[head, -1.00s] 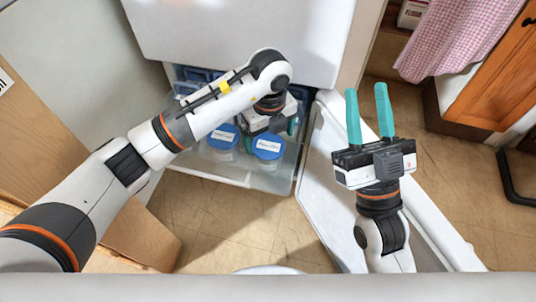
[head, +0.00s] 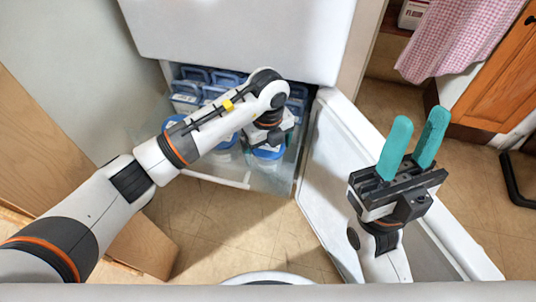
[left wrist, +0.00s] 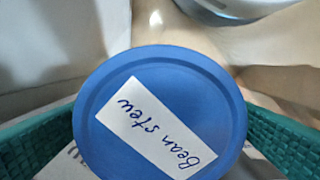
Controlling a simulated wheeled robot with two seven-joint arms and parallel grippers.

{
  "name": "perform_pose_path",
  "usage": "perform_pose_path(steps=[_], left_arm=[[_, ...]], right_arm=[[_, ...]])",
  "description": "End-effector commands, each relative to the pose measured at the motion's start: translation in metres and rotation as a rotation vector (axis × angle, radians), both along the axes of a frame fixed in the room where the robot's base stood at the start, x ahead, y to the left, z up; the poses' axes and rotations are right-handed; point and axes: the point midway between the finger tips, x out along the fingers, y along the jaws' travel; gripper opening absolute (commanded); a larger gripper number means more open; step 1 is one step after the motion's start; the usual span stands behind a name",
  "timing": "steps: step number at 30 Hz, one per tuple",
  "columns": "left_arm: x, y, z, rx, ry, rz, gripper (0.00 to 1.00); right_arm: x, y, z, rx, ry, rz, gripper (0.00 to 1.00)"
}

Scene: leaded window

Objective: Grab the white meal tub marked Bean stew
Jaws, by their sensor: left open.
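The Bean stew tub shows in the left wrist view (left wrist: 160,110) as a round blue lid with a white handwritten label. In the head view its blue lid (head: 268,153) is near the front right of the open drawer (head: 225,178), partly covered by my left gripper. My left gripper (head: 270,138) is open and points down over this tub. In the left wrist view its teal fingers are on opposite sides of the lid; I cannot tell whether they touch the tub. My right gripper (head: 418,122) is open and empty, up over the fridge door at the right.
Another blue-lidded tub (head: 225,141) stands just left of the Bean stew tub. Several blue-handled containers (head: 188,98) fill the drawer's back. The open white door (head: 330,185) bounds the right side. A wooden cabinet (head: 500,80) with a pink checked cloth (head: 455,35) is further right.

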Motion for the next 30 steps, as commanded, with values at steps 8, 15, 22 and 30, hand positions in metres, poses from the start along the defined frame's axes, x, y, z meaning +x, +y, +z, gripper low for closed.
perform_pose_path(steps=[8, 15, 22, 30], left_arm=[[0.000, 0.000, 0.000, 0.000, 0.000, 0.000, 0.66], [0.000, 0.000, 0.002, -0.002, -0.001, -0.001, 0.42], [0.000, 0.000, 0.006, -0.001, -0.002, -0.001, 0.42], [0.001, 0.000, 0.038, -0.002, -0.003, -0.001, 0.42]], right_arm=[[0.000, 0.000, 0.000, -0.001, 0.002, 0.000, 0.36], [0.000, 0.000, 0.000, -0.001, 0.003, 0.000, 0.36], [0.002, 0.001, 0.002, -0.003, 0.010, 0.000, 0.36], [0.030, 0.006, 0.003, -0.060, 0.185, -0.011, 0.36]])
